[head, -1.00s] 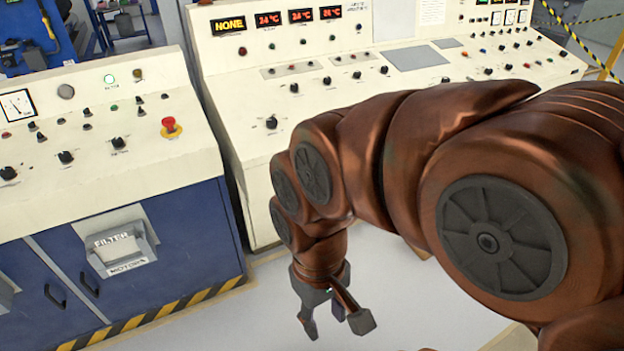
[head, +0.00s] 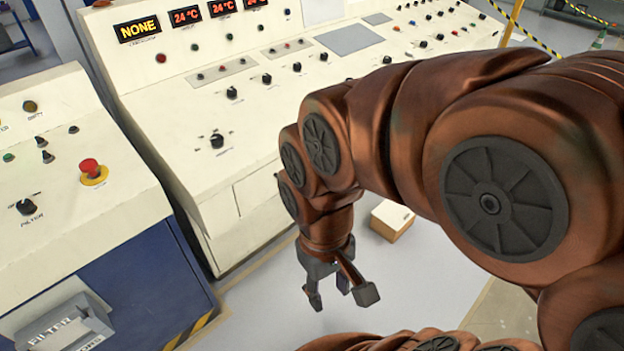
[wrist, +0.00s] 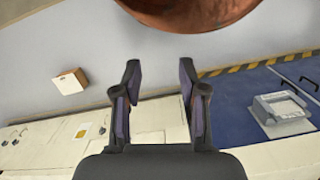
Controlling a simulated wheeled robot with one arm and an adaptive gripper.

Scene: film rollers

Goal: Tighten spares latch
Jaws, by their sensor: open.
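My gripper (head: 340,292) hangs over the pale floor in front of the cream console. In the wrist view my gripper (wrist: 160,85) is open, with nothing between its two fingers. No part marked as a spares latch can be made out in either view. A grey box labelled FILTER (head: 65,325) is on the blue cabinet front at lower left. It also shows at the right of the wrist view (wrist: 282,107).
The cream console (head: 240,110) with knobs and red displays fills the back. A red emergency button (head: 91,170) is on the left panel. A small cardboard box (head: 392,220) lies on the floor behind my arm. The floor around my gripper is clear.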

